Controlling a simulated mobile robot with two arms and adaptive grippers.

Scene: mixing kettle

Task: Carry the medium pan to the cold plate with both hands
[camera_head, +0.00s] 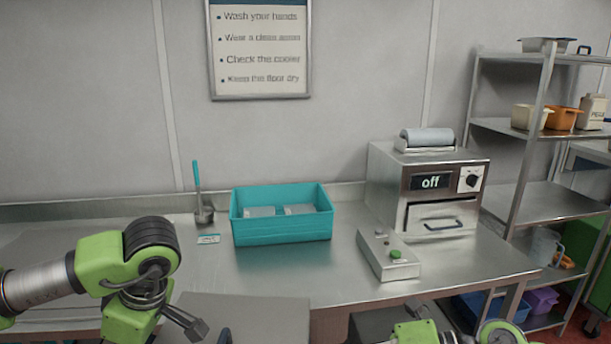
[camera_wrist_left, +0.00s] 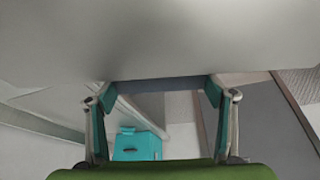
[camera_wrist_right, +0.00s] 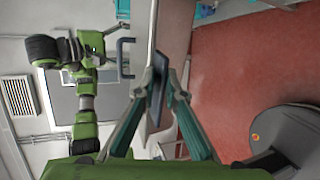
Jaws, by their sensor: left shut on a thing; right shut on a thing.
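The medium pan shows as a broad grey metal surface (camera_wrist_left: 160,40) across the top of the left wrist view. A grey metal surface (camera_head: 255,315) at the bottom of the head view appears to be part of it. My left gripper (camera_wrist_left: 158,90) is shut on a dark handle at the pan's edge. In the right wrist view my right gripper (camera_wrist_right: 158,88) is shut on a dark handle, with a thin pale edge beside it. My right fingertips are outside the head view. The pan's inside is hidden. I cannot tell which surface is the cold plate.
A shelf rack (camera_head: 545,195) stands right.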

